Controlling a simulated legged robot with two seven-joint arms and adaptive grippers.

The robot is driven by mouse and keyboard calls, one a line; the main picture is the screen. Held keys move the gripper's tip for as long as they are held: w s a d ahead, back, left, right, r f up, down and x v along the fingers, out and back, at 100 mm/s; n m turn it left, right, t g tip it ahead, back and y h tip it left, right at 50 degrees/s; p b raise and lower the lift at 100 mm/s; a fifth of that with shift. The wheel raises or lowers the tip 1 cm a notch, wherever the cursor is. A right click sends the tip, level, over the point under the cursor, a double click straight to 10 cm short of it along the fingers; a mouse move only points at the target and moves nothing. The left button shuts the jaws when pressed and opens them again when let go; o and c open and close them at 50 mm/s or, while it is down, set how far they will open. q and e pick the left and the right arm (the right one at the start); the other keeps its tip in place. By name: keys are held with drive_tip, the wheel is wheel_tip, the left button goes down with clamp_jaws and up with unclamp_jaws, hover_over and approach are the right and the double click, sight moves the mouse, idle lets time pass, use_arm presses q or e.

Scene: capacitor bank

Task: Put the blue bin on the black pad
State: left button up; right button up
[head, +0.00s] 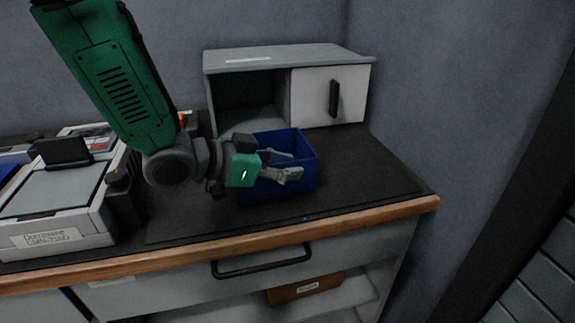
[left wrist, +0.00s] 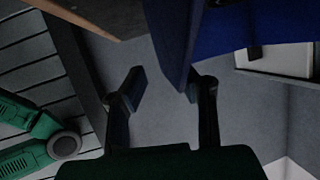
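The blue bin (head: 304,172) stands upright and open at the top on the right part of the black pad (head: 365,180), in front of the cabinet. It looks set on the pad, though its underside is hidden. My left gripper (head: 284,164) is at the bin's left front, with one finger over the opening and the other outside the near wall. In the left wrist view its fingers (left wrist: 163,92) are spread apart. A blue bin wall (left wrist: 168,38) reaches down close to the right finger; contact is unclear. My right gripper is in neither view.
A grey cabinet (head: 330,96) with an open left compartment stands behind the bin. A white-grey device (head: 60,205) occupies the left of the counter. The wooden counter edge (head: 340,222) runs along the front, above a drawer handle (head: 262,262). The pad right of the bin is clear.

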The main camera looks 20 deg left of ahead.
use_arm(q)
drive_tip(key=p+v, duration=0.3)
drive_tip(key=v, duration=0.9)
drive_tip(key=shift+a, duration=0.35)
drive_tip(key=shift+a, duration=0.1)
